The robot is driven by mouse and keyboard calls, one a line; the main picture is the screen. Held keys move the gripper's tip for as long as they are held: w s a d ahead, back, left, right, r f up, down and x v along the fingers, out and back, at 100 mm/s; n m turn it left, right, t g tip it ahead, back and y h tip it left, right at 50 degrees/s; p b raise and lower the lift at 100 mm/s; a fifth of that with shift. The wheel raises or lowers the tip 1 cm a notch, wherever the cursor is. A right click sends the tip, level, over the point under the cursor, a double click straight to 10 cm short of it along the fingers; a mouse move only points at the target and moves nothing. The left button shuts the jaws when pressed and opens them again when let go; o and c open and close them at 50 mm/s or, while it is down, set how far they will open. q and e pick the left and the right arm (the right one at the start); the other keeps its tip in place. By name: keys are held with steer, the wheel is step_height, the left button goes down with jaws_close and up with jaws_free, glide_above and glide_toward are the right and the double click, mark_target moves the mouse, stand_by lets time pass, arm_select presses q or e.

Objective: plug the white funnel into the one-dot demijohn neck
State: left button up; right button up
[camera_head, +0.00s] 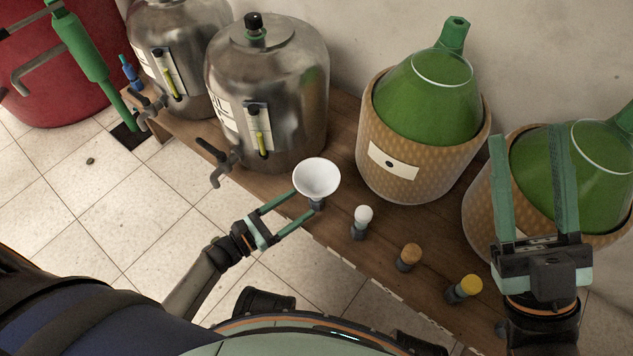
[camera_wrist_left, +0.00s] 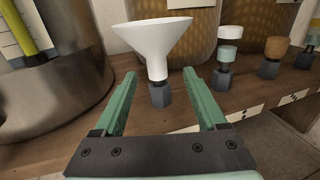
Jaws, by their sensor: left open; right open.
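The white funnel (camera_head: 316,177) stands upright, wide end up, on a small grey holder (camera_head: 317,204) at the bench's front edge. It also shows in the left wrist view (camera_wrist_left: 158,45). My left gripper (camera_head: 293,213) is open, its fingers pointing at the holder from the front with the funnel stem between and just beyond the tips. The one-dot demijohn (camera_head: 420,160) is green glass in a wicker basket; its label (camera_head: 392,161) shows one dot and its neck (camera_head: 455,32) points up at the back. My right gripper (camera_head: 532,145) is open in front of the right demijohn (camera_head: 560,165).
Stoppers stand in a row on grey holders: a white one (camera_head: 363,214), a cork-brown one (camera_head: 411,253) and a yellow one (camera_head: 469,286). Steel tanks (camera_head: 285,80) with taps stand left on the wooden bench (camera_head: 345,140). A wall is behind the demijohns.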

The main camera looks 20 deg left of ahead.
mark_target(311, 194)
arm_select(q)
steer(key=b+x, duration=0.1)
steer(key=x, duration=0.4)
steer(key=shift+w+a+r, duration=0.15)
steer(key=shift+w, duration=0.05)
jaws_close()
stand_by(0.4)
